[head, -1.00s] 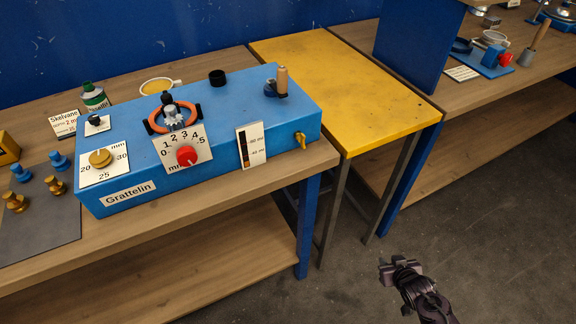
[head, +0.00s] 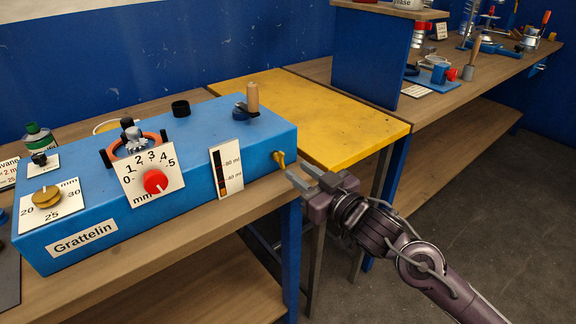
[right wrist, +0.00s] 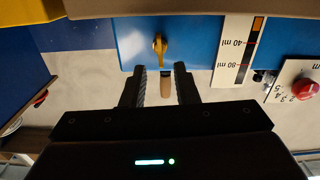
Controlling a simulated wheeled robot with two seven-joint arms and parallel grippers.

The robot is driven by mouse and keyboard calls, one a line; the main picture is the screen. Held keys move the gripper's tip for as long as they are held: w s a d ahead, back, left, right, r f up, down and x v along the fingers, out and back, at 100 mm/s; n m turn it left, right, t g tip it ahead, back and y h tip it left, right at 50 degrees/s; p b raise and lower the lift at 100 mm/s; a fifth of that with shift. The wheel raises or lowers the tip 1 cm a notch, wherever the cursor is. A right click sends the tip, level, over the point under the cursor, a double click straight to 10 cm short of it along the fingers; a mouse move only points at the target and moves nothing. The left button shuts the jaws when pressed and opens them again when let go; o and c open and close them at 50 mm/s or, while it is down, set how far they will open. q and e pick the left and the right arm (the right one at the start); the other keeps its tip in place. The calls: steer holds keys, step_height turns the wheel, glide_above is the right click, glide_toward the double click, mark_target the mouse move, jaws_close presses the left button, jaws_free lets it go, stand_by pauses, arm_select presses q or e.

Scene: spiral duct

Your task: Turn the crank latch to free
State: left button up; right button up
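The blue box (head: 110,215) labelled Grattelin stands on the left workbench. A wooden crank handle (head: 252,97) stands upright on a dark blue arm at its top right. A small brass lever or tap (head: 280,159) sticks out of its right end; I cannot tell which of these is the crank latch. My right gripper (head: 301,173) is open and empty, just right of the brass piece and apart from it. In the right wrist view the brass piece (right wrist: 160,46) shows beyond the fingertips (right wrist: 162,72), and the handle (right wrist: 166,88) shows between the fingers. My left gripper is out of view.
Another bench (head: 470,100) holds several tools.

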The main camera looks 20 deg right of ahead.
mark_target(285, 161)
steer(key=shift+x, duration=2.3)
jaws_close()
